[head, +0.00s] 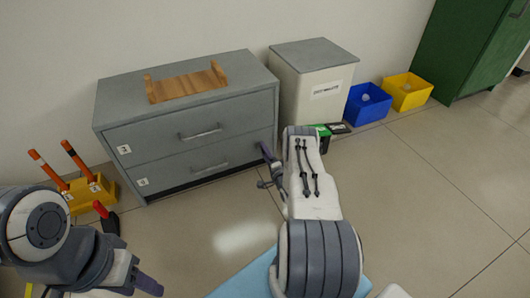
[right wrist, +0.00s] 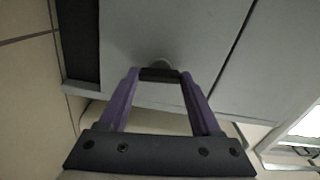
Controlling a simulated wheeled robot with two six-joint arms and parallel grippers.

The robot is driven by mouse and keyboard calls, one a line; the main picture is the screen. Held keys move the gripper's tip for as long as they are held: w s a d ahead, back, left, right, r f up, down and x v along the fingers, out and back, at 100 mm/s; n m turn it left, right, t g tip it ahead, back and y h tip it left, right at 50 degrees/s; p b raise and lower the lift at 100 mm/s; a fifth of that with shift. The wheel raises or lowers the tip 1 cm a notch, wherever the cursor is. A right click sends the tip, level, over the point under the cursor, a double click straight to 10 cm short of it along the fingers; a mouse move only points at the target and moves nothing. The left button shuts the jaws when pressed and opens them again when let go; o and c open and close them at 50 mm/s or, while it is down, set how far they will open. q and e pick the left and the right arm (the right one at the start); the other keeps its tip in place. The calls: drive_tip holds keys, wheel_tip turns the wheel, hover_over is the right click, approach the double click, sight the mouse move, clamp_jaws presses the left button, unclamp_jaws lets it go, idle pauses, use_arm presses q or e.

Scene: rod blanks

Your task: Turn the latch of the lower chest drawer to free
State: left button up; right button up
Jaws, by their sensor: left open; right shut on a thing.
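The grey chest (head: 112,100) stands against the wall with two drawers. The lower drawer (head: 165,175) has a bar handle (head: 210,168) and looks closed. My right gripper (head: 264,149) is at the right end of the lower drawer's front. In the right wrist view its purple fingers (right wrist: 160,76) are shut on the dark latch bar (right wrist: 160,75), which lies across between the fingertips, against the grey front. The latch is hidden by the gripper in the head view. My left gripper (head: 148,285) is open and empty at the lower left, away from the chest.
A wooden rack (head: 187,86) lies on the chest. A white bin with a grey lid (head: 313,55) stands right of it, then blue (head: 366,104) and yellow (head: 407,91) boxes. A yellow base (head: 90,194) with orange posts stands left. A blue mat (head: 240,277) lies in front.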

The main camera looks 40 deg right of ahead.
drive_tip(key=shift+m, duration=0.9)
drive_tip(key=o, duration=1.4)
drive_tip(key=p+v, duration=0.5)
drive_tip(key=v, duration=0.5)
drive_tip(key=shift+s, duration=0.25)
